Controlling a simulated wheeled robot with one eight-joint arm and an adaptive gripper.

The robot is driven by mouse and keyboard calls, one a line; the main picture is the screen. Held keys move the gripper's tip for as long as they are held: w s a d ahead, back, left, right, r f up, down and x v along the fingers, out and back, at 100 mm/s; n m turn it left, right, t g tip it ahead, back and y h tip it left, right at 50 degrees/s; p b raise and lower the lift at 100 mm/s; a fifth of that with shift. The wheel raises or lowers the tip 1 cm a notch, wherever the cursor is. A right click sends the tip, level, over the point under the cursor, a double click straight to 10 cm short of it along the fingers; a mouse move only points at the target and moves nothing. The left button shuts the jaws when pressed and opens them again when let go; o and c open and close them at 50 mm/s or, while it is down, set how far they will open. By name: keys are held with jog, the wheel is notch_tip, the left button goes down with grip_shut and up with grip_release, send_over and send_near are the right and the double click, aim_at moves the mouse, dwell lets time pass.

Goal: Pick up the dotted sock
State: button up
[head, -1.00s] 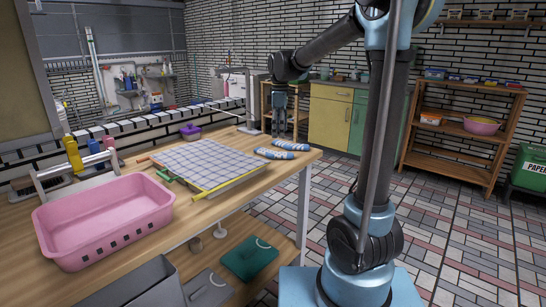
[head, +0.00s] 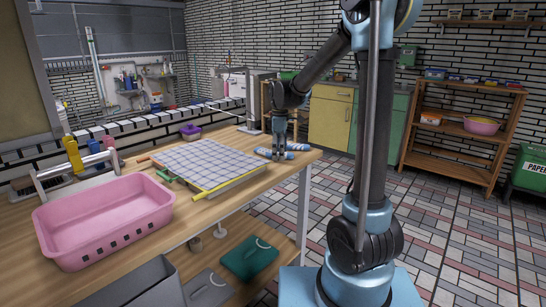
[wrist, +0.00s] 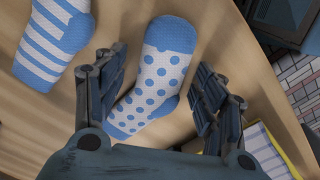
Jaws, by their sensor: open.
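The dotted sock (wrist: 150,85) is white with blue dots, a blue toe and a blue heel, and lies flat on the wooden table in the wrist view. My gripper (wrist: 160,82) is open, with its fingers on either side of the dotted sock and nothing held. Whether the fingers touch the table I cannot tell. A striped blue and white sock (wrist: 55,38) lies to the left of it. In the head view my gripper (head: 279,157) points down over the socks and hides part of them.
A checked cloth (head: 203,163) on a yellow-edged board lies left of the socks. A pink basket (head: 103,220) stands at the table's near left. The table's right edge is close to the socks. A metal stand (head: 250,100) rises behind.

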jog(key=c, duration=0.9)
jog(key=shift+r, duration=0.1)
